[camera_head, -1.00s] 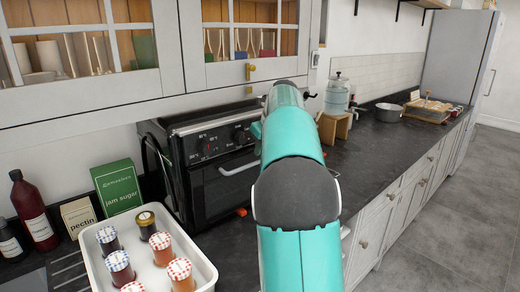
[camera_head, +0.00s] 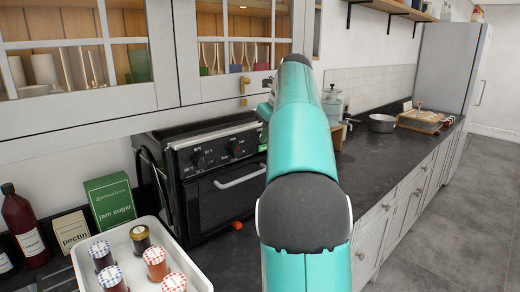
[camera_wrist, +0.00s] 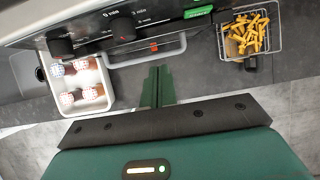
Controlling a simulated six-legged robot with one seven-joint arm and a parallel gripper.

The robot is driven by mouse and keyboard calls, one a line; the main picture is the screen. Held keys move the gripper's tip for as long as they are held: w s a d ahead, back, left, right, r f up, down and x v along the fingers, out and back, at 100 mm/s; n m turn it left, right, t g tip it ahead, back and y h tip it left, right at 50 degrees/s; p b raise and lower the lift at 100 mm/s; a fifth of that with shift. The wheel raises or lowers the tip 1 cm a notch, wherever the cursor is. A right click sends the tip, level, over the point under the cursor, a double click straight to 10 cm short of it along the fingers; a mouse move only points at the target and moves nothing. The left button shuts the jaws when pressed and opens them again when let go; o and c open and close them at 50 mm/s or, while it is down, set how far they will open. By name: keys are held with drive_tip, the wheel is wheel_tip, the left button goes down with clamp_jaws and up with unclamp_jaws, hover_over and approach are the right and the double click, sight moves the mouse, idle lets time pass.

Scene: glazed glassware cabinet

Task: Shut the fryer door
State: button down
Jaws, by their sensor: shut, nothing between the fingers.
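The fryer (camera_head: 205,160) is a black box with knobs on its upper front panel. Its door (camera_head: 225,205) stands upright below the panel, with a pale bar handle (camera_head: 240,178). The door looks about flush with the front; I cannot tell if a small gap is left. In the wrist view the handle (camera_wrist: 148,60) shows below the knobs. My gripper (camera_wrist: 157,85) is shut and empty, its green fingers pointing toward the handle, apparently just short of it. In the head view my arm hides the gripper and the fryer's right side.
A wire basket of fries (camera_wrist: 250,40) is right of the fryer in the wrist view. A white tray (camera_head: 200,270) of jam jars stands front left. A red piece (camera_head: 237,225) lies before the fryer. Glazed cabinets (camera_head: 150,60) hang above. The counter (camera_head: 370,165) runs right.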

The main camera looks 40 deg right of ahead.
drive_tip(key=shift+v, duration=1.1)
drive_tip(key=c, duration=1.8)
unclamp_jaws()
drive_tip(key=shift+s+r, duration=0.1)
drive_tip(key=shift+s, duration=0.05)
drive_tip(key=o, duration=0.3)
drive_tip(key=shift+s, duration=0.1)
drive_tip(key=s+d+f+n+t+y, duration=0.1)
drive_tip(key=s+f+n+t+y, duration=0.35)
drive_tip(key=f+n, duration=0.5)
drive_tip(key=s+d+f+n+t+y, duration=0.25)
drive_tip(key=s+f+n+t, duration=0.3)
drive_tip(key=n, duration=0.75)
drive_tip(key=x, duration=1.4)
drive_tip(key=shift+w+a, duration=0.25)
drive_tip(key=shift+a, duration=0.15)
